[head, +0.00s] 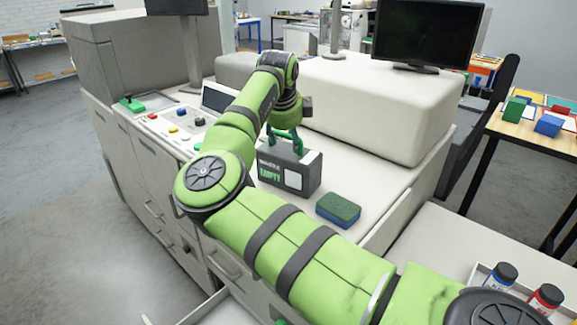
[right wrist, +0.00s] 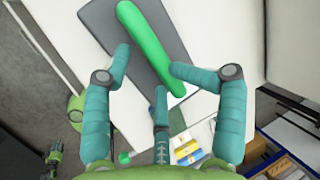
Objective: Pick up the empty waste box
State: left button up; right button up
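My right gripper (head: 285,132) is just above the box, pointing down at the handle. In the right wrist view the teal fingers (right wrist: 148,66) are spread apart beside the handle; I cannot tell if any touches it. My left gripper is not seen in the head view.
A green-and-blue sponge (head: 338,210) lies right of the box. A raised white housing (head: 355,110) stands behind it. A control panel with buttons (head: 182,125) is at left. Two capped bottles (head: 503,275) stand in a tray at lower right. A monitor (head: 427,33) is at the back.

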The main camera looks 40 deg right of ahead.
jog(key=shift+s+a+f, duration=0.15)
jog(key=shift+a+f, duration=0.05)
jog(key=shift+f, duration=0.4)
grip_shut()
jog(key=shift+s, duration=0.1)
jog(key=shift+r, duration=0.1)
jog(key=shift+d+r, duration=0.1)
jog(key=shift+r, duration=0.3)
jog(key=r, duration=0.2)
jog(key=r+b, duration=0.1)
jog(key=r, duration=0.3)
jog(key=shift+w+d+r+b, duration=0.35)
jog(key=shift+b, duration=0.05)
notch_tip(320, 180, up, 9)
notch_tip(320, 180, up, 12)
jog(key=p, duration=0.7)
send_over(288, 152)
jog(key=shift+f, duration=0.15)
